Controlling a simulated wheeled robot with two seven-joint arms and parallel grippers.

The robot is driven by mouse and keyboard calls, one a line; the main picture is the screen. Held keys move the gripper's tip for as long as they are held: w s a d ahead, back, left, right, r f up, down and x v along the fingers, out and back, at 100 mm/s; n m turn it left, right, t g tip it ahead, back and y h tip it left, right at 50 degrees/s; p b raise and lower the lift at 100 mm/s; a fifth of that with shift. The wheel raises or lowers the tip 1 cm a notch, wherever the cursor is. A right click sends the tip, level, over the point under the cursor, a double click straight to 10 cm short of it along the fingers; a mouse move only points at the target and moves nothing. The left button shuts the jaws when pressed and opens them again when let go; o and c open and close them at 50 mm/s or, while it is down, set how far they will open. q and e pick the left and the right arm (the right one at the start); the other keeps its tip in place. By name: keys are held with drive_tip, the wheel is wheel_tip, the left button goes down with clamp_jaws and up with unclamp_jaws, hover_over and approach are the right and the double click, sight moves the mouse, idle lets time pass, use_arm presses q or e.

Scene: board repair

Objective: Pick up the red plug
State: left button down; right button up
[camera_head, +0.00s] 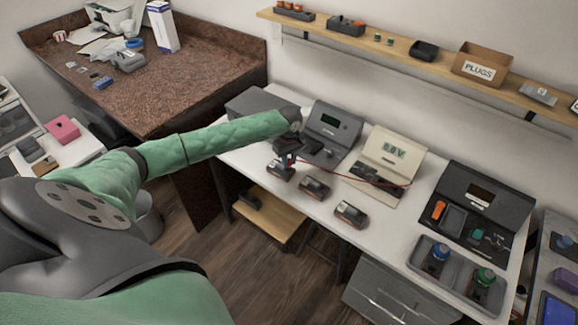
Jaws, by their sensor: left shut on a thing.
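My left gripper (287,160) reaches in from the left and points down over the white workbench, in front of the dark grey meter. It is shut on the red plug, at the left end of a thin red lead (345,175). The plug itself is small and mostly hidden by the fingers. My right gripper is out of view.
Two more dark modules (314,188) (350,214) lie along the bench's front. The grey meter (332,128) stands behind the gripper. A black station (482,205) and a grey tray (454,280) with bottles are at the right. A shelf holds a "PLUGS" box (482,66).

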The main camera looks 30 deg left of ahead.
use_arm(q)
drive_tip(key=shift+r+b, duration=0.45)
drive_tip(key=shift+r, duration=0.2)
drive_tip(key=s+d+r+b, duration=0.3)
drive_tip(key=s+d+r, duration=0.2)
drive_tip(key=d, duration=0.5)
drive_tip(key=shift+d+r+b, duration=0.25)
drive_tip(key=shift+r+b, duration=0.1)
drive_tip(key=shift+r, duration=0.75)
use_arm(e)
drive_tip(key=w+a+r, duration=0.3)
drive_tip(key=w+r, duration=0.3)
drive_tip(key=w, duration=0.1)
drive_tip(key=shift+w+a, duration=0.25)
